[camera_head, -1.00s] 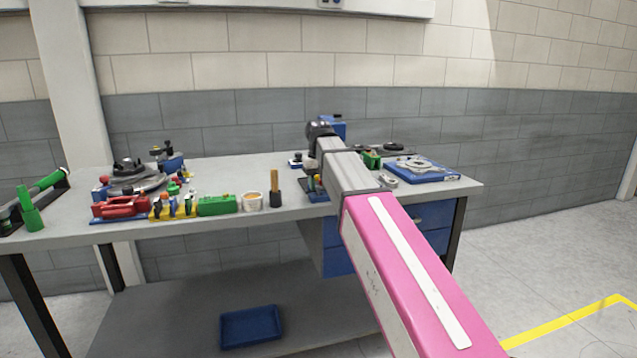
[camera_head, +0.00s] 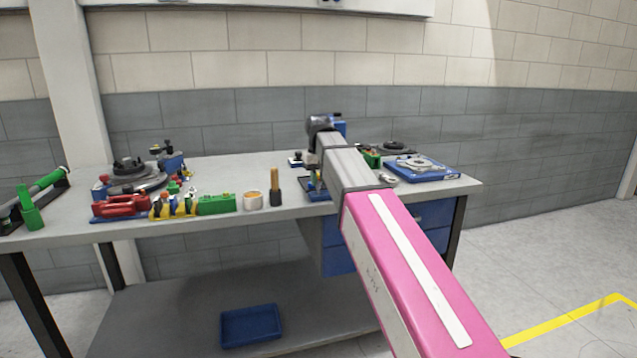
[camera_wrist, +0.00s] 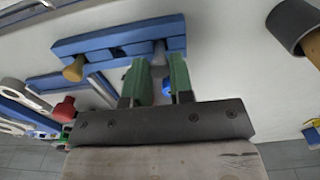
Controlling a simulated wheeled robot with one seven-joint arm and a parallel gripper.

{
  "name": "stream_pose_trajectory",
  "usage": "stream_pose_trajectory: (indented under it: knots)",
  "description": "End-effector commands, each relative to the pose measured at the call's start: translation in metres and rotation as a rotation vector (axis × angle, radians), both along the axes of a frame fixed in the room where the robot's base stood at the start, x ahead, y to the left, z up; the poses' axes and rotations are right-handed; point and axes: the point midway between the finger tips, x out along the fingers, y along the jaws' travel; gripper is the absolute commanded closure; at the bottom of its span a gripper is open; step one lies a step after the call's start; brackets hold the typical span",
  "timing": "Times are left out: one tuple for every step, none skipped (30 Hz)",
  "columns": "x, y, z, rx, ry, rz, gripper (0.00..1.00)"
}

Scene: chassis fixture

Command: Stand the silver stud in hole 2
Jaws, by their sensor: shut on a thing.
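In the wrist view my gripper (camera_wrist: 158,66) has two green fingers closed around a small grey-silver piece (camera_wrist: 159,50), which looks like the silver stud. The stud shows just beyond the fingertips, in front of a blue slotted block (camera_wrist: 95,43). I cannot tell whether the stud stands in a hole, touches the block or is held above it. Hole 2 cannot be made out. A small blue spot (camera_wrist: 167,88) shows between the fingers. In the head view my arm hides the gripper and the stud; part of a blue fixture (camera_head: 318,196) shows beside the arm.
A yellow knob (camera_wrist: 74,69) and a red knob (camera_wrist: 64,109) are left of the fingers. A dark cup (camera_wrist: 291,24) is at upper right.

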Motion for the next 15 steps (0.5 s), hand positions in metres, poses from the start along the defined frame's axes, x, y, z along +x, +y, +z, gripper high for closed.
stream_pose_trajectory:
  knots:
    - [0.0, 0.0, 0.002, 0.0, 0.0, 0.0, 1.0]
    - [0.0, 0.0, 0.003, 0.0, -0.001, 0.0, 1.0]
    - [0.0, 0.0, 0.005, 0.0, -0.001, 0.0, 1.0]
    - [0.0, 0.0, 0.006, 0.0, -0.001, 0.0, 1.0]
    - [0.0, 0.0, 0.007, 0.0, -0.001, 0.0, 1.0]
    - [0.0, 0.0, 0.008, 0.0, -0.001, 0.0, 1.0]
    - [0.0, 0.0, 0.008, 0.0, 0.0, 0.0, 1.0]
    - [0.0, 0.0, 0.009, 0.0, 0.0, 0.0, 1.0]
    - [0.0, 0.0, 0.009, 0.0, 0.0, 0.0, 1.0]
    - [0.0, 0.0, 0.009, 0.0, 0.0, 0.0, 1.0]
    - [0.0, 0.0, 0.01, 0.0, 0.0, 0.0, 1.0]
    - [0.0, 0.0, 0.011, 0.0, 0.0, 0.0, 1.0]
    - [0.0, 0.0, 0.012, 0.0, 0.0, 0.0, 1.0]
    - [0.0, 0.0, 0.014, 0.0, 0.0, 0.0, 1.0]
    - [0.0, 0.0, 0.016, 0.0, 0.0, 0.0, 1.0]
